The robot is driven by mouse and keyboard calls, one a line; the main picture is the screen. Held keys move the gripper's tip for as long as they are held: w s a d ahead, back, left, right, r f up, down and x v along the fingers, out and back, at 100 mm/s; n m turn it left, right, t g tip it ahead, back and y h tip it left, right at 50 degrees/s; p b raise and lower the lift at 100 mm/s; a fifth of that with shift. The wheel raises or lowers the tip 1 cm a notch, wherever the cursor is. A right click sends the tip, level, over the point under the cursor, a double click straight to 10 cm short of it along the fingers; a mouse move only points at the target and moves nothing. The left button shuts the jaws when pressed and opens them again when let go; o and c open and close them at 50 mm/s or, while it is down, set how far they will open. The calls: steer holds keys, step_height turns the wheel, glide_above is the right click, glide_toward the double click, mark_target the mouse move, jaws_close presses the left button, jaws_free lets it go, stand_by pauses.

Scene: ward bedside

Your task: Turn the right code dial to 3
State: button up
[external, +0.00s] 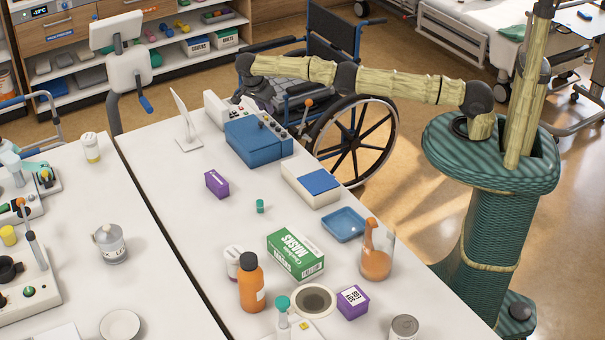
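A blue box (252,146) with small dark knobs along its top stands near the back right edge of the white table. The knobs (261,124) are too small to read, and I cannot tell which number the right dial shows. My arm reaches left from my column, above and behind the box, to a dark joint (244,63). Past that joint, dark and grey parts merge with the wheelchair behind. I cannot make out my gripper's fingers, and no contact with the box shows.
A wheelchair (355,140) is beside the table. A white box with a blue top (311,184) and a purple box (216,183) stand nearby.

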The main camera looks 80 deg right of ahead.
mark_target(273, 123)
stand_by(0.4)
steer(key=shift+w+d+r, duration=0.1)
steer(key=shift+d+r, duration=0.15)
steer(key=shift+d, duration=0.15)
steer(key=s+d+r+n+t+y+b, duration=0.1)
steer(key=d+r+n+t+y+b, duration=0.15)
steer(key=d+r+n, duration=0.4)
steer(key=s+a+r+n+t+y+b, duration=0.1)
steer(key=s+n, duration=0.7)
steer(key=n, duration=0.8)
steer(key=a+r+t, duration=0.1)
steer(key=a+t, duration=0.1)
steer(key=shift+s+a+r+t+b, duration=0.15)
steer(key=shift+s+a+t+b, duration=0.1)
steer(key=shift+t+b, duration=0.1)
steer(key=shift+y, duration=0.25)
steer(key=p+x, duration=0.3)
steer(key=x, duration=1.4)
steer(key=shift+f+p, duration=0.25)
steer(key=shift+p, duration=0.1)
